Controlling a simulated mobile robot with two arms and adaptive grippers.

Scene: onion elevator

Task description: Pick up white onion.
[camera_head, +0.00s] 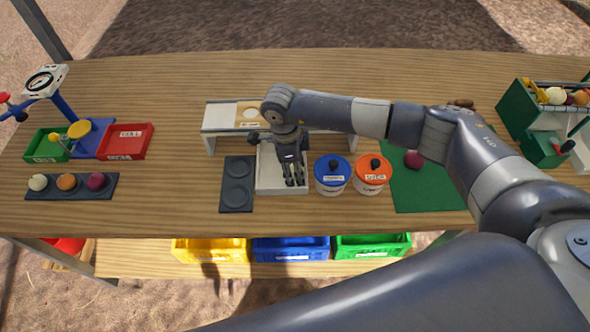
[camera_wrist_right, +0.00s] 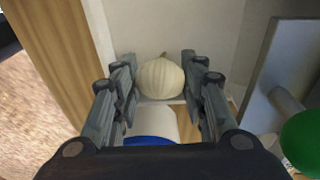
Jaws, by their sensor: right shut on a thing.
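The white onion (camera_wrist_right: 160,78), pale and ribbed, sits between the fingertips of my right gripper (camera_wrist_right: 160,72) in the wrist view. The fingers are shut on its two sides. In the head view my right gripper (camera_head: 293,178) points down into a white open tray (camera_head: 270,189) at the middle of the table. The gripper hides the onion in that view. My left gripper is not in view.
A dark pad with two round recesses (camera_head: 237,184) lies left of the tray. A blue-lidded jar (camera_head: 332,184) and an orange-lidded jar (camera_head: 371,187) stand right of it. A low white stand (camera_head: 222,118) is behind. A green mat (camera_head: 420,195) lies further right.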

